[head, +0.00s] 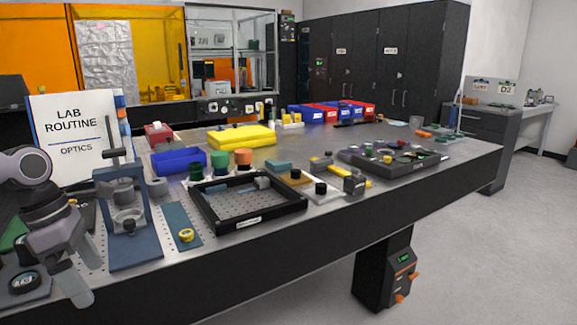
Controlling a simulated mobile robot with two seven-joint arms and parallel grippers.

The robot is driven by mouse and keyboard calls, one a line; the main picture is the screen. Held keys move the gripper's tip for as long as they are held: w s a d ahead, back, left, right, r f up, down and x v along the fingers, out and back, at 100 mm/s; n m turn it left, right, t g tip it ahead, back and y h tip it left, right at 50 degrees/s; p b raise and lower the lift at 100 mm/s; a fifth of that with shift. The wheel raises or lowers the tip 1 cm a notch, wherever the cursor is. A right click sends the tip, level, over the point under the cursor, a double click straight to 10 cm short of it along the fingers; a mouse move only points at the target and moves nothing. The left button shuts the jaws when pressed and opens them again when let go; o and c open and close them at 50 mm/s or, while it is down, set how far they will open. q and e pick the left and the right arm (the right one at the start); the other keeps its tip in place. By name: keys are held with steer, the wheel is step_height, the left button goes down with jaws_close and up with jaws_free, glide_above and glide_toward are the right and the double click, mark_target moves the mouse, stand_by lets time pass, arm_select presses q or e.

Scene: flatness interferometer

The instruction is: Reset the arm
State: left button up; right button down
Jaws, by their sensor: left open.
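My left gripper (76,277) is at the front left of the optical table (330,222), pointing down. Its jaws are apart and I see nothing held between them. It is just left of a blue-grey stand (135,255) with a clear round part in its frame. A dark plate with a round lens-like part (22,282) lies partly behind the gripper. My right gripper is not in view.
Right of the stand are a blue-grey strip with a yellow ring (186,236), a black-rimmed tray (270,222) and a dark parts tray (395,168). A lab routine sign (72,135) stands behind my left arm. The floor at right is clear.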

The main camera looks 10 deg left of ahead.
arm_select(q)
steer(key=s+f+n+t+h+p, duration=0.15)
steer(key=f+n+t, duration=0.25)
steer(key=f+n, duration=0.4)
steer(key=s+d+f+n+t+h, duration=0.1)
steer(key=s+f+n+t, duration=0.3)
steer(key=n, duration=0.5)
steer(key=s+f+n+t+h+p, duration=0.1)
steer(key=f+n+t, duration=0.3)
steer(key=f+n, duration=0.45)
steer(key=s+d+f+n+g+y, duration=0.1)
steer(key=s+d+f+n, duration=0.3)
steer(key=d+n, duration=0.5)
steer(key=s+d+f+n+g+y+p, duration=0.1)
steer(key=s+d+f+n+y, duration=0.2)
steer(key=d+n, duration=0.6)
steer(key=shift+s+d+f+n, duration=0.2)
steer(key=shift+s+f+n, duration=0.35)
steer(key=shift+f+n, duration=0.15)
